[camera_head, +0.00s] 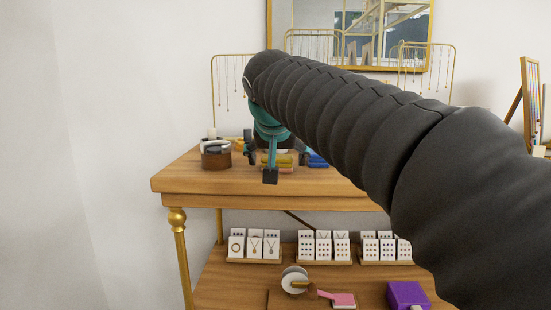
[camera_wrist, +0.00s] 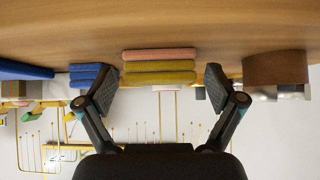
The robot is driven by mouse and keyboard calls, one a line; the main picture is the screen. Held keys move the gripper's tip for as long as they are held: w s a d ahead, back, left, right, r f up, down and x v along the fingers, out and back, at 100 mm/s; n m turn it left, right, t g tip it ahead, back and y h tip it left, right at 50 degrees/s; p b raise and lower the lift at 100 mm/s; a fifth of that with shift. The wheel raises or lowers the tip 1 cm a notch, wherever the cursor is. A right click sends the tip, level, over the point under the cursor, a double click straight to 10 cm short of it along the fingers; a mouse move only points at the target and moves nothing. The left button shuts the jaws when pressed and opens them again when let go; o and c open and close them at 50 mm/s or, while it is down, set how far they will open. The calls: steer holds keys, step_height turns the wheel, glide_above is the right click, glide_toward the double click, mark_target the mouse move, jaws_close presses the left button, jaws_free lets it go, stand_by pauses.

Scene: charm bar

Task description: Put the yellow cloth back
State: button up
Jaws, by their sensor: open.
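Folded yellow cloth (camera_wrist: 160,77) shows as two yellow layers stacked with a pink cloth (camera_wrist: 160,55) on the wooden table; I cannot tell whether the layers are one cloth or two. The wrist picture is upside down, so the pink cloth lies underneath. The yellow cloth also shows in the head view (camera_head: 284,159), partly hidden by my gripper (camera_head: 260,163). In the wrist view my gripper (camera_wrist: 158,80) is open, with one finger on each side of the stack. A gap shows between each finger and the stack. Nothing is held.
Blue folded cloths (camera_wrist: 86,75) lie close beside one finger; they also show in the head view (camera_head: 316,159). A brown round container (camera_head: 216,155) stands left of the gripper. Necklace stands (camera_head: 232,57) and a mirror (camera_head: 350,5) are behind. The table's front left (camera_head: 190,178) is clear.

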steer(key=shift+r, duration=0.25)
steer(key=v, duration=1.1)
steer(key=shift+s+r+p, duration=0.2)
steer(key=shift+s+p, duration=0.15)
steer(key=s+d+f+g, duration=0.1)
steer(key=s+d+f, duration=0.4)
steer(key=f, duration=0.7)
steer(key=s+d+f+g, duration=0.1)
steer(key=s+d+f, duration=0.5)
steer(key=f, duration=0.5)
steer(key=s+d+f+g, duration=0.1)
steer(key=s+d+f, duration=0.4)
steer(key=s+f, duration=0.3)
step_height(320, 180, down, 5)
steer(key=shift+s+d+r, duration=0.15)
steer(key=shift+d+r, duration=0.05)
steer(key=shift+d, duration=0.15)
